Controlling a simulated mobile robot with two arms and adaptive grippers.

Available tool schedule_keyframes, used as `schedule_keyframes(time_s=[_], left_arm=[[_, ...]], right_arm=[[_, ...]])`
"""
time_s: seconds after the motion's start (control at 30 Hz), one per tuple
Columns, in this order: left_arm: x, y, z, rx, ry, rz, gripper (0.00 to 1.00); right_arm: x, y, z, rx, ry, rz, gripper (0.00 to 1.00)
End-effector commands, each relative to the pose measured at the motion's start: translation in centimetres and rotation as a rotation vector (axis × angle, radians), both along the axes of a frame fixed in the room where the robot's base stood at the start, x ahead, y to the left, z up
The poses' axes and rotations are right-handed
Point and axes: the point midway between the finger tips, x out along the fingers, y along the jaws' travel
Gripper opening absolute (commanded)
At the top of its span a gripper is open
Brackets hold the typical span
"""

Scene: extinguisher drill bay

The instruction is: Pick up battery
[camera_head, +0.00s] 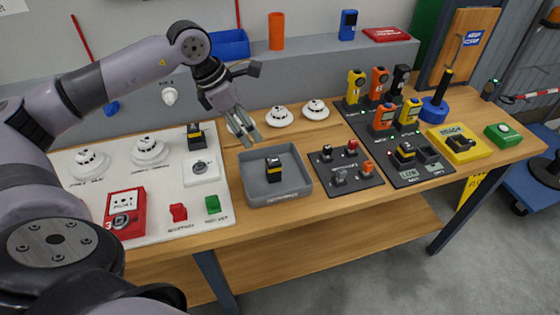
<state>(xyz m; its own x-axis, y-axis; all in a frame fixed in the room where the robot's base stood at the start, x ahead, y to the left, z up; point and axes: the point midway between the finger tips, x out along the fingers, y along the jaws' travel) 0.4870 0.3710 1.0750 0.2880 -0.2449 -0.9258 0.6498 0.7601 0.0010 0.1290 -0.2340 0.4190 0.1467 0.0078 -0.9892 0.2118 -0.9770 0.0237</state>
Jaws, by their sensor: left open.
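A black battery with a yellow band (273,170) stands in the grey tray (302,191) near the middle of the workbench. A similar black and yellow block (195,136) sits at the back of the white board on the left. Another (405,151) sits in the dark charging station on the right. My left gripper (250,104) is open and empty, above and behind the grey tray, apart from the battery in it. My right gripper is not in view.
White detectors (279,116) stand behind the tray. A black plate with small switches (345,180) lies to its right. Upright orange and yellow handheld devices (356,83) stand at the back right. A red call point box (124,213) and small red and green blocks are at front left.

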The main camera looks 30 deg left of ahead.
Motion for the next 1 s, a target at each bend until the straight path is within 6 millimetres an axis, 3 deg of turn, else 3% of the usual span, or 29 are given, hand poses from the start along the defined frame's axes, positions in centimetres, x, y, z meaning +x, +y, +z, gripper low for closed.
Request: schedule_keyframes(time_s=[0.13, 0.27, 0.37, 0.53, 0.67, 0.83, 1.0], left_arm=[[0.9, -1.0, -2.9, -0.003, 0.007, -0.002, 0.53], [1.8, -1.8, -5.5, -0.005, 0.004, -0.003, 0.53], [2.3, -2.2, -7.2, -0.004, 0.004, -0.002, 0.53], [2.8, -2.6, -8.8, -0.004, 0.001, -0.002, 0.53], [3.0, -3.0, -9.4, -0.004, 0.003, -0.002, 0.53], [3.7, -4.4, -11.3, -0.005, 0.004, -0.004, 0.53], [4.2, -4.6, -13.3, -0.004, 0.002, -0.001, 0.53]], right_arm=[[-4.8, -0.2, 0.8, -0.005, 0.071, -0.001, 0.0], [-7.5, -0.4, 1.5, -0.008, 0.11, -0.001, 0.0], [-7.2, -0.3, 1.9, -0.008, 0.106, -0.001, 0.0], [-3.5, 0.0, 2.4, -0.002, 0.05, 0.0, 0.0], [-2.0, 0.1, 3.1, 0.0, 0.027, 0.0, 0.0], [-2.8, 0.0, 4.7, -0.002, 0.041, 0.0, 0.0], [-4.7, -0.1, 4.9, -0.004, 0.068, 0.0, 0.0]])
